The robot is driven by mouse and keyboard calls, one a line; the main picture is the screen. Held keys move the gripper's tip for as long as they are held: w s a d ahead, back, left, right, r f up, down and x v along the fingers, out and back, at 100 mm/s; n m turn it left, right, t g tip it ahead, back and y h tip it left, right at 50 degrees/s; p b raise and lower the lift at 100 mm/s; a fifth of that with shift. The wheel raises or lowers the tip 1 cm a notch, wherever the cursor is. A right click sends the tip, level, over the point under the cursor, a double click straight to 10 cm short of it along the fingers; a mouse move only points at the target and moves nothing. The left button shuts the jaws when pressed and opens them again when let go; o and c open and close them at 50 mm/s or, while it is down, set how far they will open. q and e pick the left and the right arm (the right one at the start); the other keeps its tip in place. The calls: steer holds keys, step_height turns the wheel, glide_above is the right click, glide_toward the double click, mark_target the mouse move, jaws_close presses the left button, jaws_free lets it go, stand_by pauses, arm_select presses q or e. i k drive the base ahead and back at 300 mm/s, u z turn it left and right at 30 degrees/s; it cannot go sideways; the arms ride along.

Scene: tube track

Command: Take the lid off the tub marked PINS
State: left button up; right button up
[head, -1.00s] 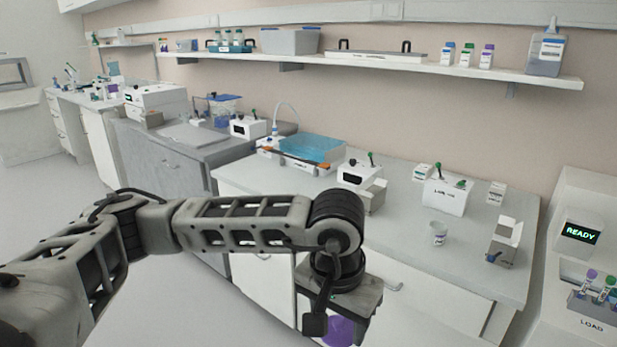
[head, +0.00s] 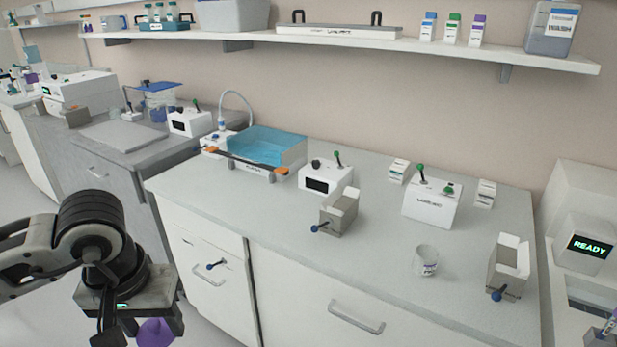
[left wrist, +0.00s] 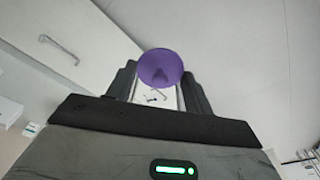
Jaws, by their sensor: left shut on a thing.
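My left gripper (head: 132,334) is low at the left of the head view, in front of the cabinets. It is shut on a purple round lid (head: 155,332). In the left wrist view the lid (left wrist: 160,67) is a purple disc held at the fingertips, with one finger on each side. A small whitish tub (head: 427,264) stands upright on the bench at the right and looks open at the top. Its label is too small to read, so I cannot tell whether it says PINS. The gripper is well away from this tub. My right gripper is out of view.
Two small open boxes (head: 339,215) (head: 508,266) with blue-knobbed levers stand near the bench front. A white switch box (head: 432,204) and a blue-topped bath (head: 264,147) are behind. A cabinet handle (head: 356,317) juts out. The bench front around the tub is clear.

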mark_target(426, 256)
steer(key=z, duration=0.4)
steer(key=i, duration=0.85)
steer(key=z, duration=1.2)
steer(key=i, duration=0.25)
steer(key=z, duration=0.2)
